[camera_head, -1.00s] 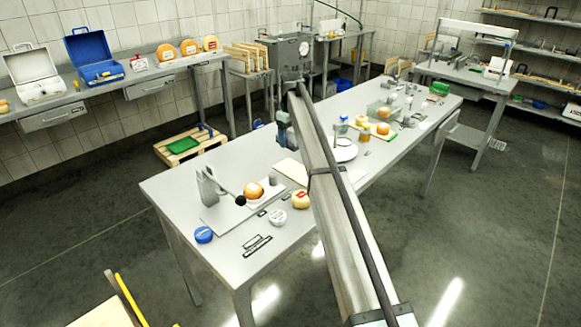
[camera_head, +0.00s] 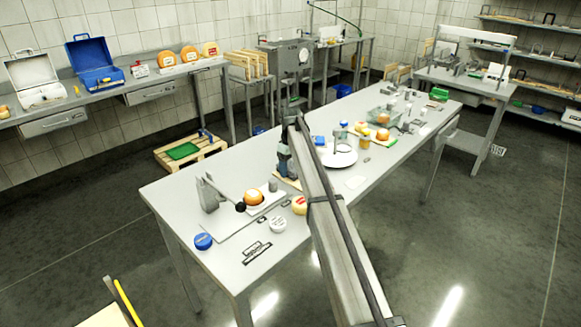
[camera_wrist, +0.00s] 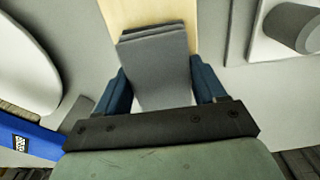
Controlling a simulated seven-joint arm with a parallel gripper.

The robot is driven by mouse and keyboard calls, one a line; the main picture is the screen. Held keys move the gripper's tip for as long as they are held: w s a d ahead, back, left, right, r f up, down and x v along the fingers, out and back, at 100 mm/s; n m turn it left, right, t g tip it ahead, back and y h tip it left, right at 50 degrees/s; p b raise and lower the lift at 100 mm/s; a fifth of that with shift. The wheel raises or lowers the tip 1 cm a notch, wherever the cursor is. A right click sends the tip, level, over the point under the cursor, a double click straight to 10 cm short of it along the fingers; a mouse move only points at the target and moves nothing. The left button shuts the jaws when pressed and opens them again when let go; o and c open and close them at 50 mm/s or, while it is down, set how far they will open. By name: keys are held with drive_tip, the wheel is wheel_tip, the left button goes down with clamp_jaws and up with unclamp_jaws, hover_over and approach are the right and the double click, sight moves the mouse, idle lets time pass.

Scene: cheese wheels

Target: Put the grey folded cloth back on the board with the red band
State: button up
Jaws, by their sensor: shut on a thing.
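The grey folded cloth (camera_wrist: 158,62) is between the blue fingers of my gripper (camera_wrist: 163,82), which is shut on it. In the wrist view, the pale wooden board (camera_wrist: 205,20) lies under and beyond the cloth; I cannot tell whether the cloth touches it. In the head view, my gripper (camera_head: 284,166) is low over the table, and only a small edge of the board (camera_head: 291,183) shows beside it. The cloth is hidden there by my gripper and arm. No red band is visible on the board.
On the table (camera_head: 195,262), a white plate (camera_head: 341,159) and a blue box (camera_head: 319,141) stand right of my gripper. A white board with a grey cylinder (camera_head: 273,185) and an orange cheese (camera_head: 253,197) stands to the left.

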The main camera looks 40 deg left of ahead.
sight(291, 166)
drive_tip(key=o, duration=0.9)
drive_tip(key=shift+f, duration=0.1)
drive_tip(key=shift+o, duration=0.2)
wheel_tip(291, 166, up, 12)
idle(0.4)
